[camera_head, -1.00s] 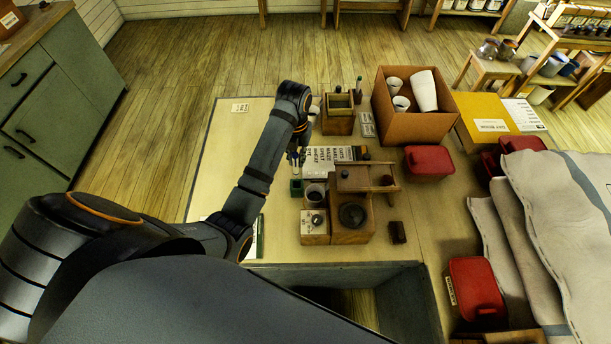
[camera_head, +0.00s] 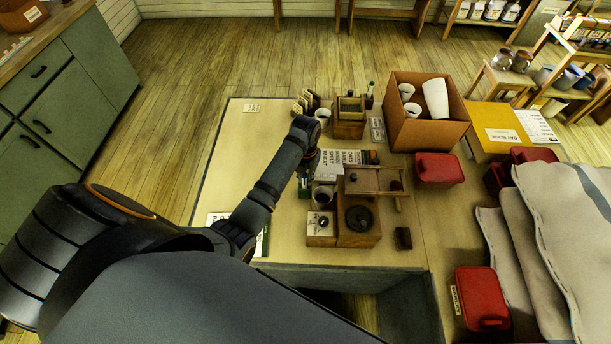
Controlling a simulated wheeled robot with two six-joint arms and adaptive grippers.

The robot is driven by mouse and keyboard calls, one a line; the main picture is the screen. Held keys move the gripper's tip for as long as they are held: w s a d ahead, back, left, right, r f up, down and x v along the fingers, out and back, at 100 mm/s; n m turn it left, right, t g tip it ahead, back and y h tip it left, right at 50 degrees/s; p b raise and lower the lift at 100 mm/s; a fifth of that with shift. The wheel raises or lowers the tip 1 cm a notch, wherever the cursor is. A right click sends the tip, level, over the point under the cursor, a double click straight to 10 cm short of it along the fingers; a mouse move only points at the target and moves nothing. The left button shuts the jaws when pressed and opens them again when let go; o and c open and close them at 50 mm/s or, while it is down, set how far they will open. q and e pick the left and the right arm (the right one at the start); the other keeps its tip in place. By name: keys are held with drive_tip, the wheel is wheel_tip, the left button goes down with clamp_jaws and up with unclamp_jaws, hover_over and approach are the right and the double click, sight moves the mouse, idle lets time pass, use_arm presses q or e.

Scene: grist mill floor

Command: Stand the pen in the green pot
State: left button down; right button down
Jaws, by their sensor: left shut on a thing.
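My left gripper (camera_head: 305,170) is at the end of the arm that comes in from the left, pointing down over the table. It is shut on the pen, which my wrist and fingers mostly hide. My right gripper is not in view.
A wooden hand mill (camera_head: 358,218) and a cup (camera_head: 323,197) stand close right of the pot. Behind are a label sheet (camera_head: 342,160), a wooden box (camera_head: 349,126) and a carton (camera_head: 425,132) of white vessels. The table's left part (camera_head: 240,150) is mostly clear.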

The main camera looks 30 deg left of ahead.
use_arm(q)
drive_tip(key=c, duration=1.3)
unclamp_jaws()
wheel_tip(320, 180, up, 12)
drive_tip(key=shift+r+p, duration=0.1)
drive_tip(key=shift+p, duration=1)
